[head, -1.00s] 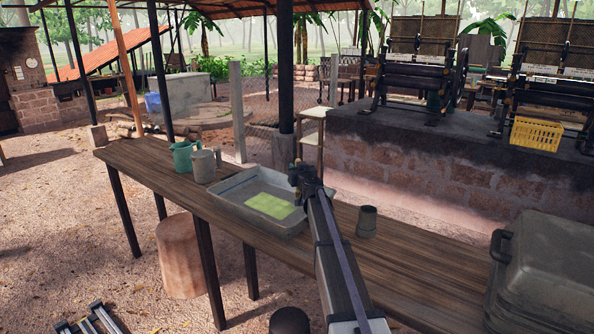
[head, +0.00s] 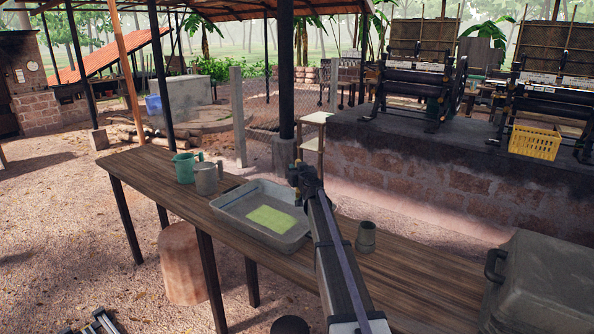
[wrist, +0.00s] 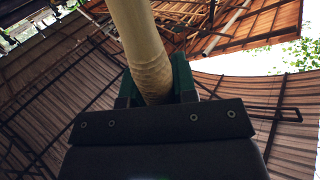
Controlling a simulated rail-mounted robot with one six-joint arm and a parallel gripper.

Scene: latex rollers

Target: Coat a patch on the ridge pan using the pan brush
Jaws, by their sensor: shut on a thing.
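The ridge pan (head: 222,211) is a shallow grey tray on the wooden table in the head view. A flat yellow-green patch (head: 270,218) shows on its floor. My gripper (head: 299,180) is above the pan's right end in the head view, right of the patch. In the wrist view my gripper (wrist: 154,92) is shut on a pale, round handle (wrist: 140,45), which I take to be the pan brush's. The handle runs toward the top of the picture. The bristles are not visible, and I cannot tell whether the brush touches the pan.
A green jug (head: 184,168) and a grey jug (head: 207,178) stand left of the pan. A small grey cup (head: 366,237) stands right of my arm. A large grey case (head: 545,285) fills the table's right end. The table (head: 420,282) is bare between cup and case.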

